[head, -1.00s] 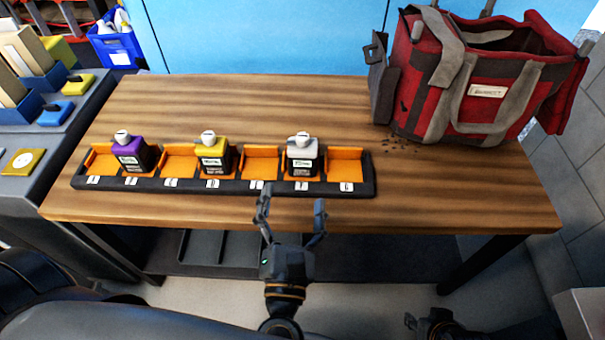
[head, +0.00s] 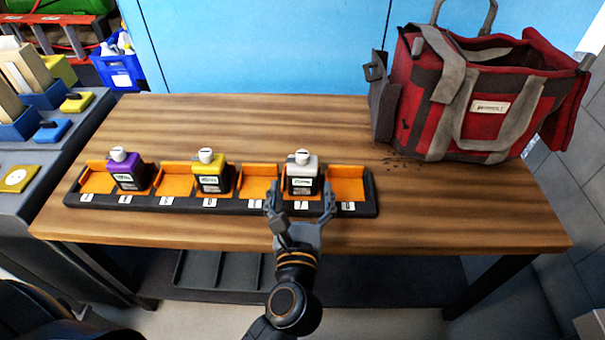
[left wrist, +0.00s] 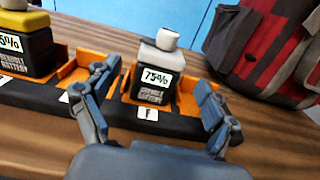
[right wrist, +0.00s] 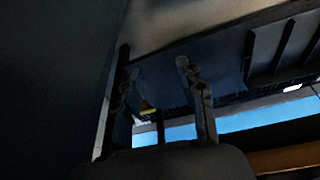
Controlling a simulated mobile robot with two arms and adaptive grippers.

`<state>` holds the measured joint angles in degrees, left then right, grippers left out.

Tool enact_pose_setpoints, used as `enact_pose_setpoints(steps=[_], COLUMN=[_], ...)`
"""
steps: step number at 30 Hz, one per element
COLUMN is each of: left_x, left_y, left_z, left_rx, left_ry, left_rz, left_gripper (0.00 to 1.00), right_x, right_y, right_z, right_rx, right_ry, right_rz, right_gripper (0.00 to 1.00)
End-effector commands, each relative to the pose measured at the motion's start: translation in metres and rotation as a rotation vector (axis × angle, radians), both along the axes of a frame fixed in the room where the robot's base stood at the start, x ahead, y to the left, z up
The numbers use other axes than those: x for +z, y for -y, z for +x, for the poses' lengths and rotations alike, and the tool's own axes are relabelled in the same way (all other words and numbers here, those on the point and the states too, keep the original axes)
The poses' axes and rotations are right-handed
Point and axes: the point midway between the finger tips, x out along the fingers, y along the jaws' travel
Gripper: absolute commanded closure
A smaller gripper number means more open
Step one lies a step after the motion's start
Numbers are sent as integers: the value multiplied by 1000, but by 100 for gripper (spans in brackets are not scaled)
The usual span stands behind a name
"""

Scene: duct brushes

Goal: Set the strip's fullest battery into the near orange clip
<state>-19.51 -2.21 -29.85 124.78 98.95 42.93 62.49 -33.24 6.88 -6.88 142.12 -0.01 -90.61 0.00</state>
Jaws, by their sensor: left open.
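A dark strip (head: 150,202) with several orange seats lies along the table's front. A purple-topped battery (head: 124,172), a yellow-topped battery (head: 211,174) and a white-topped battery (head: 301,175) stand upright in it. In the left wrist view the white-topped battery (left wrist: 153,77) reads 75% and stands at label F; the yellow-topped one (left wrist: 25,45) shows a partly cut-off 5%. My left gripper (head: 300,196) is open, its fingers either side of the white-topped battery's front; contact is not visible. My right gripper (right wrist: 160,80) is open and empty in a dark area. No clip apart from the strip's orange seats is identifiable.
A red and grey tool bag (head: 478,100) stands at the table's back right. A grey bench (head: 40,165) with blue and yellow items adjoins on the left. The table (head: 450,205) is clear right of the strip. A dark shelf (head: 400,282) lies underneath.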

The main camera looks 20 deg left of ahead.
Motion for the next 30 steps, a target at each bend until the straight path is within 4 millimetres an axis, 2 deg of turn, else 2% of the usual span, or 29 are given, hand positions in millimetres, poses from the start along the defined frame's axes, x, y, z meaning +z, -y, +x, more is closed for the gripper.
enact_pose_setpoints(steps=[6, 9, 18, 30], left_x=[-3, -3, -3, -2], left_y=[-8, -11, -12, -12], left_z=[33, 42, 46, 46], left_rx=[1, 1, 1, 1], left_ry=[5, 4, 1, 5], left_rz=[2, 1, 1, 1], left_gripper=[15, 15, 17, 99], right_x=[0, 0, 0, 0], right_y=[-2, -2, -2, -2], right_z=[8, 8, 9, 8], right_rx=[2, 3, 4, 3], right_ry=[34, 37, 38, 37], right_rz=[6, 7, 7, 7], right_gripper=[60, 60, 60, 60])
